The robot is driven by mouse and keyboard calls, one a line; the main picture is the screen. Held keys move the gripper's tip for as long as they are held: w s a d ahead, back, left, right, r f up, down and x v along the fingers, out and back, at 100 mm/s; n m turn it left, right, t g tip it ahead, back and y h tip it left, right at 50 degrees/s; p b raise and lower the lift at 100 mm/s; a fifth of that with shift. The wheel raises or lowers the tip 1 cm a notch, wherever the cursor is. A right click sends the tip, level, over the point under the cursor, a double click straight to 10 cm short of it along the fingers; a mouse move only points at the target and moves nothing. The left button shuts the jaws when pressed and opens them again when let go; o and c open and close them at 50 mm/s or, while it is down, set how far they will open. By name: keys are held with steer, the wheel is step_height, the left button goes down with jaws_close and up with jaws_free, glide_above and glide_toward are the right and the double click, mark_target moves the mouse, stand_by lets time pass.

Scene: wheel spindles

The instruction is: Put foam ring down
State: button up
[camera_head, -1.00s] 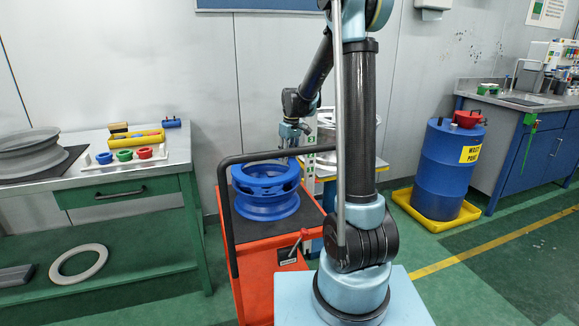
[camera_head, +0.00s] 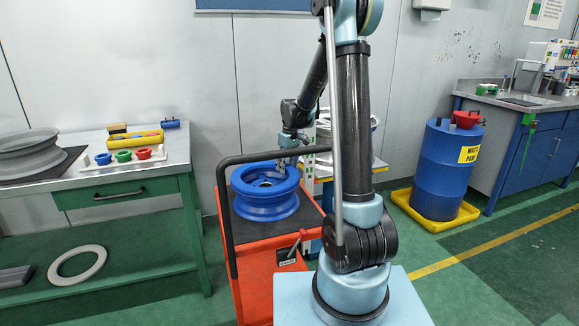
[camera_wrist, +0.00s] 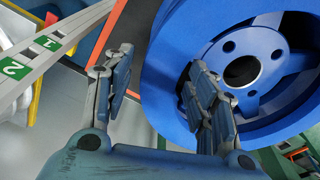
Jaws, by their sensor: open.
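A blue wheel (camera_head: 266,207) lies flat on the red cart. In the wrist view its broad blue rim (camera_wrist: 172,58) and hub face with bolt holes (camera_wrist: 262,56) fill the upper right. I cannot tell any blue foam ring apart from the wheel. A pale grey ring (camera_head: 77,264) lies flat on the workbench's lower shelf. My gripper (camera_head: 284,164) is open at the wheel's far right edge. It also shows in the wrist view (camera_wrist: 155,95), one finger outside the rim and the other over the inner face. Contact with the rim is unclear.
The cart's black handle (camera_head: 229,205) rises close to the wheel. A workbench (camera_head: 150,186) stands left with small coloured parts and a grey wheel (camera_head: 28,155). A blue drum (camera_head: 446,172) stands right in a yellow tray. Green floor is open at right.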

step_height(320, 180, up, 12)
steer(key=s, duration=0.1)
steer(key=shift+d, duration=0.4)
steer(key=shift+s, duration=0.1)
